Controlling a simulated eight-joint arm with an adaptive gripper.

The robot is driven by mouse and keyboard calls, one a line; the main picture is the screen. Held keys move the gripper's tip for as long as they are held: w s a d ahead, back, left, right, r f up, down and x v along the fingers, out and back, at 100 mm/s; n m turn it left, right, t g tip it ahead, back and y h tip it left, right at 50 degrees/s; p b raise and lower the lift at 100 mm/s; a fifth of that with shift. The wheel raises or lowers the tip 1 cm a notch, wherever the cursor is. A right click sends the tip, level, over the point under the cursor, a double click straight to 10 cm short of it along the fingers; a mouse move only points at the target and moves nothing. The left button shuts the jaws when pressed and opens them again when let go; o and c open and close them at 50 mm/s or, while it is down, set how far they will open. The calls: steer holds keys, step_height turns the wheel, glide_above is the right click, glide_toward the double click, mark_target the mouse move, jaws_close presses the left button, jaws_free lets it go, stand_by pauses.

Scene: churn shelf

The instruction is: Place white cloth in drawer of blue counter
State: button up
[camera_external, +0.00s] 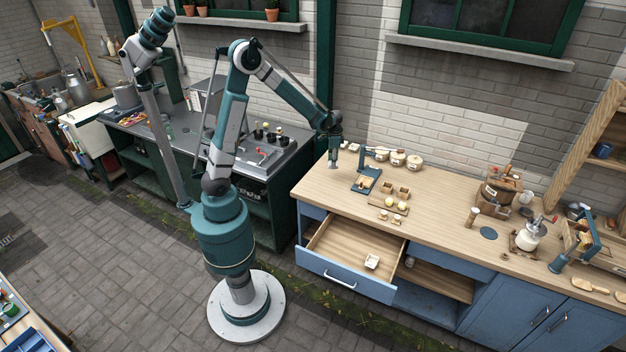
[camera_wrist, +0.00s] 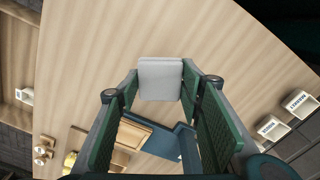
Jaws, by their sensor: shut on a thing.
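My gripper (camera_external: 333,160) is over the left back part of the blue counter's wooden top (camera_external: 450,207). In the wrist view, my gripper (camera_wrist: 160,85) is shut on the white cloth (camera_wrist: 160,79), a folded, pale square between the fingertips. The cloth is too small to make out clearly in the external view. The counter's drawer (camera_external: 325,240) is pulled open at the front left, below and in front of my gripper. A small whitish item (camera_external: 372,262) lies inside it near the front right.
A dark blue stand (camera_external: 366,181), small wooden boxes (camera_external: 403,191) and lidded jars (camera_external: 397,158) stand on the countertop close to my gripper's right. A churn (camera_external: 528,236) and other tools stand farther right. Most of the drawer floor is bare.

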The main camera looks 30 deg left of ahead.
steer(key=s+d+f+m, duration=0.1)
steer(key=s+d+m, duration=0.1)
steer(key=s+d, duration=0.2)
steer(key=s+d+f+m+b, duration=0.1)
steer(key=s+d+m, duration=0.1)
steer(key=s+d, duration=0.2)
steer(key=s+d+f+m, duration=0.1)
steer(key=s+d+m, duration=0.1)
steer(key=s+d, duration=0.3)
steer(key=shift+d+f+m, duration=0.25)
steer(key=shift+m, duration=0.05)
steer(key=s+d+f+m+b, duration=0.25)
steer(key=s+d+m, duration=0.45)
steer(key=s, duration=0.6)
steer(key=m+b, duration=0.5)
steer(key=b, duration=0.2)
glide_above(338, 257)
step_height(338, 257, down, 10)
steer(key=shift+a+r, duration=0.15)
steer(key=shift+r, duration=0.1)
steer(key=shift+f, duration=0.15)
steer(key=shift+f+b, duration=1)
steer(key=shift+f, duration=2)
steer(key=shift+f+b, duration=0.55)
steer(key=shift+f, duration=1.3)
